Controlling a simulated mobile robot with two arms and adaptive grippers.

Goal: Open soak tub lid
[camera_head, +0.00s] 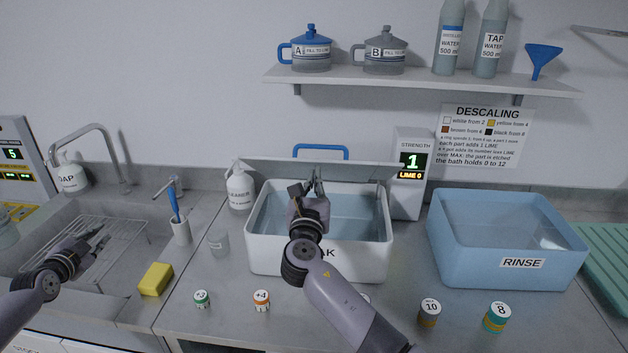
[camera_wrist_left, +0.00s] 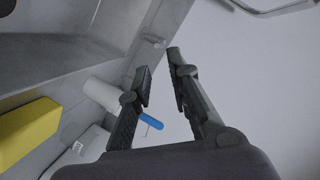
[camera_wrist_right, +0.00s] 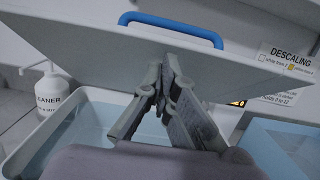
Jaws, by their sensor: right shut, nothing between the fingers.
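The white soak tub (camera_head: 262,255) stands on the counter in the middle of the head view, its label partly covered by my right arm. Its lid (camera_head: 268,167) is raised and stands tilted up along the back edge, with a blue handle (camera_head: 320,147) on top. In the right wrist view the lid's underside (camera_wrist_right: 90,50) and the handle (camera_wrist_right: 170,28) show large. My right gripper (camera_head: 314,184) is shut and empty over the water-filled tub, in front of the lid; contact cannot be told. My left gripper (camera_head: 98,240) is open and empty over the sink area at the left.
A cleaner bottle (camera_head: 240,190) and a strength display (camera_head: 411,178) stand beside the tub. The blue rinse tub (camera_head: 475,257) is to the right. Several small labelled pots line the front counter. A yellow sponge (camera_head: 156,279) and a cup with a blue brush (camera_head: 181,231) are near the sink.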

